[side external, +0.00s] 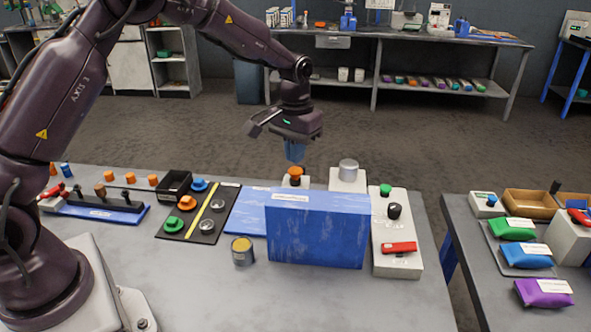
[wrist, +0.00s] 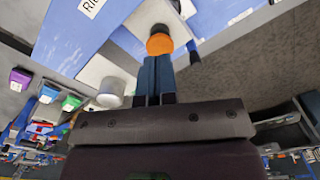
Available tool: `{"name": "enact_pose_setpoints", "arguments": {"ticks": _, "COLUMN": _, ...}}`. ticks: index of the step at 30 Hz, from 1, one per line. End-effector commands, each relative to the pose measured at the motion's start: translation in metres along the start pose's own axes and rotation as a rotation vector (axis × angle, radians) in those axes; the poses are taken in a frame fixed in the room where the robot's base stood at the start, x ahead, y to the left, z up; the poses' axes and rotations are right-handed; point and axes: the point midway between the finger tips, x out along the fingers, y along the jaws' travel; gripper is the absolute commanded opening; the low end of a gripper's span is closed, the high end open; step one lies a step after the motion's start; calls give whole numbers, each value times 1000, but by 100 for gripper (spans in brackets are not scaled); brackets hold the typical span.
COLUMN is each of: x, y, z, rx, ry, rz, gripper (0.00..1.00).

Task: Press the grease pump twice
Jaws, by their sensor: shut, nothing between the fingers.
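An orange round knob (side external: 295,171), which looks like the pump's press head, sits on a small white base (side external: 287,182) behind a blue upright panel (side external: 318,230). The orange knob also shows in the wrist view (wrist: 159,44), just past my fingertips. My gripper (side external: 295,158) points down directly above the knob, with its blue fingers shut and nothing between them. The fingertips (wrist: 155,59) are very close to the knob's top; I cannot tell whether they touch. The panel hides the lower part of the pump.
A silver cylinder (side external: 348,170) stands on a white block just right of the knob. A grey control box (side external: 397,262) with a green button, black knob and red switch is further right. A small can (side external: 242,251) stands front left of the panel.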

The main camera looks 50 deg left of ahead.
Motion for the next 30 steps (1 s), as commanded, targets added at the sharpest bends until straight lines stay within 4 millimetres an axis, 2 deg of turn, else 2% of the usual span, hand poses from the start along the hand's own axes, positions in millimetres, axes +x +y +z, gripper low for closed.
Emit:
{"name": "enact_pose_setpoints", "arguments": {"ticks": 11, "x": 1, "y": 0, "z": 0, "rx": 0, "ry": 0, "rz": 0, "gripper": 0}}
{"name": "enact_pose_setpoints", "arguments": {"ticks": 25, "x": 26, "y": 0, "z": 0, "rx": 0, "ry": -2, "rz": 0, "gripper": 0}}
{"name": "enact_pose_setpoints", "arguments": {"ticks": 30, "x": 29, "y": 0, "z": 0, "rx": 0, "ry": 0, "rz": 0, "gripper": 0}}
